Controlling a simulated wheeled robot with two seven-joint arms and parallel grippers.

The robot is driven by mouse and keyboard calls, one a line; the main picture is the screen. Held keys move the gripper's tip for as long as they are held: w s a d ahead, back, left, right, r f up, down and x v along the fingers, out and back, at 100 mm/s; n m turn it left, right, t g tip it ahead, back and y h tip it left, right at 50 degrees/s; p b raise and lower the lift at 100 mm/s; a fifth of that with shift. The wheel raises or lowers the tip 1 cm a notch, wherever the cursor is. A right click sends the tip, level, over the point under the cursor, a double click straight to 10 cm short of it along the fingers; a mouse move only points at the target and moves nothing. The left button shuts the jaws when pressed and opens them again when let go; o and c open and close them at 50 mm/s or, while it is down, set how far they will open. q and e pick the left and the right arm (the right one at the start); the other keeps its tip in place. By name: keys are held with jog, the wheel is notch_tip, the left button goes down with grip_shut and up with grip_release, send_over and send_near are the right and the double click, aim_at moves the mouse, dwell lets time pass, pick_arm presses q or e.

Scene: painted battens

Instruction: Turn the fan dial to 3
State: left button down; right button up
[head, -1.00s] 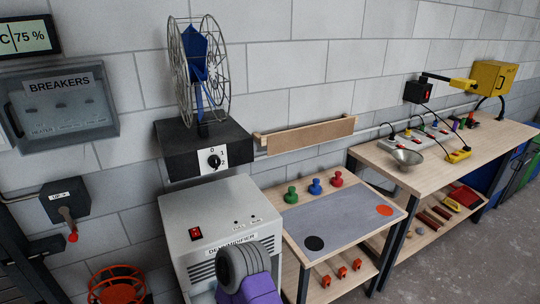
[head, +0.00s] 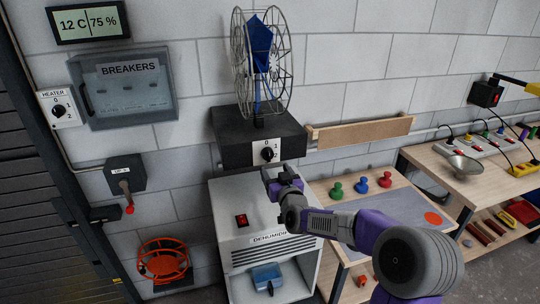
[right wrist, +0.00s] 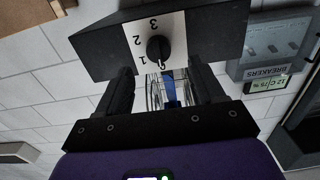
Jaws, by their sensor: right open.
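The fan dial (head: 267,154) is a black knob on a white plate on the front of the black fan base (head: 235,155). A blue-bladed fan in a round wire cage (head: 261,60) stands on this base. My right gripper (head: 276,174) is just below and in front of the dial. Its two fingers (right wrist: 160,78) are apart and empty, and the dial lies beyond their tips. My left gripper is out of view.
A dehumidifier (head: 225,215) stands below the fan base. A heater dial (head: 58,110), breaker box (head: 130,88) and red-knobbed lever (head: 126,190) are on the left wall. A wooden table (head: 325,188) with several coloured pegs is at the right.

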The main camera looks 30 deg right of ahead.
aim_at(270, 156)
jog(key=shift+r+p+x, duration=0.2)
jog(key=shift+p+x, duration=0.1)
jog(key=shift+x, duration=1)
jog(key=shift+r+p+x, duration=0.15)
jog(key=shift+p+x, duration=0.1)
jog(key=shift+x, duration=1.05)
jog(key=shift+r+p+x, duration=0.2)
jog(key=shift+p+x, duration=0.1)
jog(key=shift+x, duration=1)
jog(key=shift+s+d, duration=0.1)
jog(key=shift+d, duration=0.1)
